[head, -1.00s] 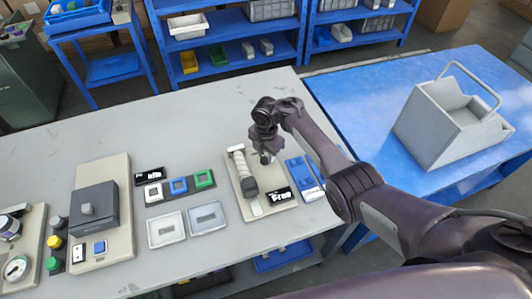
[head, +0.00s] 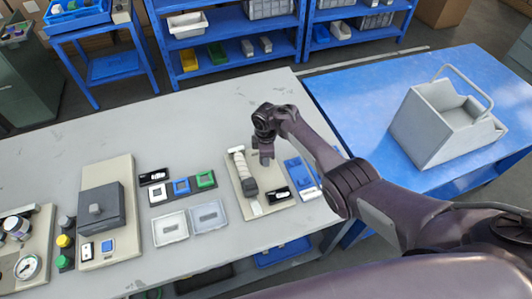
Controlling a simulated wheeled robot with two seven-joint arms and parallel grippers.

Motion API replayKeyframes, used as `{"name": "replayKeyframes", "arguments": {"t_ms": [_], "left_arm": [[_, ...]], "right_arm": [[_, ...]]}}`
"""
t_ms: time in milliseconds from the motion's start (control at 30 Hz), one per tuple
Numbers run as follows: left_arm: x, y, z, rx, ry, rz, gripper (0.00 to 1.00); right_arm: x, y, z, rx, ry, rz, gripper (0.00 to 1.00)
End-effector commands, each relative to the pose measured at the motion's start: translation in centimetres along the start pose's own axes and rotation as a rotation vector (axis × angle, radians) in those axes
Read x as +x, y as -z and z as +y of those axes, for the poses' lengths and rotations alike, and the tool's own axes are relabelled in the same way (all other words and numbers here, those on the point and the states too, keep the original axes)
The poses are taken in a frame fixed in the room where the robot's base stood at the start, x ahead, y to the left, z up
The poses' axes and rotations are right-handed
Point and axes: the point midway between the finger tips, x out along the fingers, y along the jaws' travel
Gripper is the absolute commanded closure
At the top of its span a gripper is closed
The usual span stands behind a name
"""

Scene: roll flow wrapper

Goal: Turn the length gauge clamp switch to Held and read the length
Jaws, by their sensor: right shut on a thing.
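The length gauge is a beige board (head: 236,184) on the grey table, bearing a pale roll (head: 240,164) with a dark collar (head: 249,187). Its small black display (head: 279,194) shows white marks too small to read. My right gripper (head: 266,160) points down at the board's upper right edge, beside the roll. It is shut at the clamp switch, which its fingers hide, so the switch's setting cannot be seen. My left gripper is out of view.
A blue device (head: 302,173) lies close to the right of the gauge. Two shallow trays (head: 208,216) and a row of coloured square pieces (head: 181,186) lie to the left. A grey caddy (head: 430,130) stands on the blue table. The grey table's back is clear.

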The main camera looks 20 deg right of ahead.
Motion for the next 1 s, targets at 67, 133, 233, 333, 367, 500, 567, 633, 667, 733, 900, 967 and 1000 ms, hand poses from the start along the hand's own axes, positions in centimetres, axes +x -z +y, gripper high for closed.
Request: {"name": "replayKeyframes", "arguments": {"t_ms": [67, 133, 233, 333, 367, 500, 567, 633, 667, 733, 900, 967, 1000], "left_arm": [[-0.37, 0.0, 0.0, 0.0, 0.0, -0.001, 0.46], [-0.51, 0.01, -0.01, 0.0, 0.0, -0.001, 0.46], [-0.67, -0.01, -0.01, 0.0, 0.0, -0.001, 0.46], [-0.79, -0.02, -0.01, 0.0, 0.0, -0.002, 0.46], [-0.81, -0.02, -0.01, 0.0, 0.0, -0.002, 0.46], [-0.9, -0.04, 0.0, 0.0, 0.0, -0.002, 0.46], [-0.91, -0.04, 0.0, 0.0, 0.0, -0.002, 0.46], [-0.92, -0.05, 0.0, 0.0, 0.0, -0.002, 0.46], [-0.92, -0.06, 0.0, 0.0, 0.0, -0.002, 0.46], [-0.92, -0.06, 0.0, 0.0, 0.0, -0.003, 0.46], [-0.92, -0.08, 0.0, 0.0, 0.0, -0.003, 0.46], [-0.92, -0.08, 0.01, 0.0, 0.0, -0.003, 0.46], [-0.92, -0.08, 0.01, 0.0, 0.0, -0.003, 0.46]], "right_arm": [[-0.23, 0.14, -0.01, 0.054, -0.001, 0.002, 0.94], [-0.21, 0.14, -0.01, 0.099, -0.001, 0.002, 0.94], [-0.19, 0.15, -0.03, 0.151, -0.001, 0.003, 0.94], [-0.18, 0.15, -0.02, 0.193, -0.002, 0.003, 0.94], [-0.17, 0.14, -0.02, 0.203, -0.002, 0.003, 0.94], [-0.16, 0.15, -0.02, 0.235, -0.002, 0.003, 0.94], [-0.16, 0.15, -0.01, 0.243, -0.003, 0.003, 0.94], [-0.15, 0.16, 0.0, 0.25, -0.003, 0.004, 0.94], [-0.15, 0.15, 0.0, 0.252, -0.003, 0.004, 0.94], [-0.15, 0.16, 0.01, 0.254, -0.003, 0.004, 0.94], [-0.16, 0.17, 0.02, 0.253, -0.004, 0.004, 0.94], [-0.16, 0.17, 0.03, 0.253, -0.004, 0.004, 0.94], [-0.17, 0.17, 0.03, 0.253, -0.004, 0.004, 0.94]]}}
